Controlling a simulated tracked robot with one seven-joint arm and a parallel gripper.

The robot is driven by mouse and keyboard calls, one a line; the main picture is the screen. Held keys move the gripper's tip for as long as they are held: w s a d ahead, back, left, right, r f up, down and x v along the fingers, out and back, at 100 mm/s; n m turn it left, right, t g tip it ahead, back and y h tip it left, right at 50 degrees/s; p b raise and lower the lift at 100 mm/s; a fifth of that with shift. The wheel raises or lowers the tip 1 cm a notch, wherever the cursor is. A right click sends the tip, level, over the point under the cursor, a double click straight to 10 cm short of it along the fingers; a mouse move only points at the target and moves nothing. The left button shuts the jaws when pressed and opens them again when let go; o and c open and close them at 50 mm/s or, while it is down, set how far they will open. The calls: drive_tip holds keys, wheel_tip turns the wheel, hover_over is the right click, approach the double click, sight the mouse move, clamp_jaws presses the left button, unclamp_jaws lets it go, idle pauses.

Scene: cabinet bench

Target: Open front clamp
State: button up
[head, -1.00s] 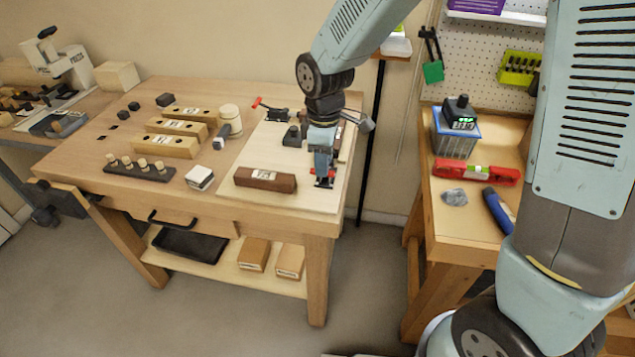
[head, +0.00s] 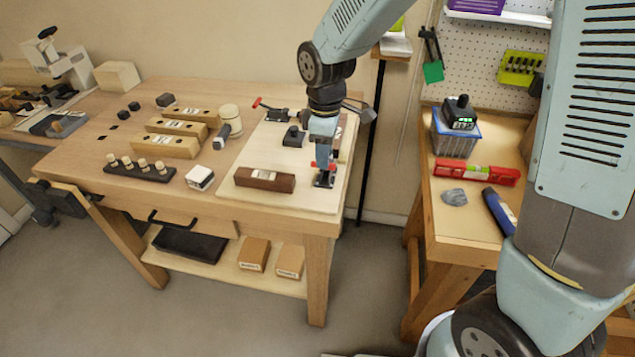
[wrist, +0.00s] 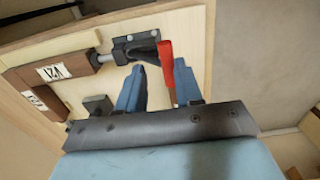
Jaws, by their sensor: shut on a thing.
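The front clamp (head: 325,180) is a small black toggle clamp with a red handle, at the front right corner of the pale board. In the wrist view its black body (wrist: 137,47) has a metal spindle reaching towards a brown wooden block (wrist: 50,72). The red handle (wrist: 167,62) stands between my fingers. My gripper (head: 323,163) points down over the clamp, and it shows in the wrist view (wrist: 160,82) shut on the red handle. The fingers partly hide the handle in the head view.
A dark brown labelled block (head: 264,179) lies left of the clamp on the pale board (head: 290,204). A second red-handled clamp (head: 272,111) is at the back of the board. A mallet (head: 229,120) and light wooden blocks (head: 166,145) stand further left.

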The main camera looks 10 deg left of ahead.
drive_tip(key=shift+w, duration=0.15)
drive_tip(key=shift+o, duration=0.7)
drive_tip(key=shift+w+r, duration=0.45)
drive_tip(key=shift+w, duration=0.05)
drive_tip(key=shift+w, duration=0.15)
drive_tip(key=shift+o, duration=1)
drive_tip(key=shift+w+r, duration=0.25)
drive_tip(key=shift+w, duration=0.2)
drive_tip(key=shift+o, duration=0.8)
drive_tip(key=shift+w+d, duration=0.1)
drive_tip(key=shift+w, duration=0.25)
drive_tip(key=shift+o, duration=1)
drive_tip(key=shift+w+r, duration=0.1)
drive_tip(key=shift+w, duration=0.1)
drive_tip(key=shift+o, duration=0.2)
drive_tip(key=shift+w, duration=0.1)
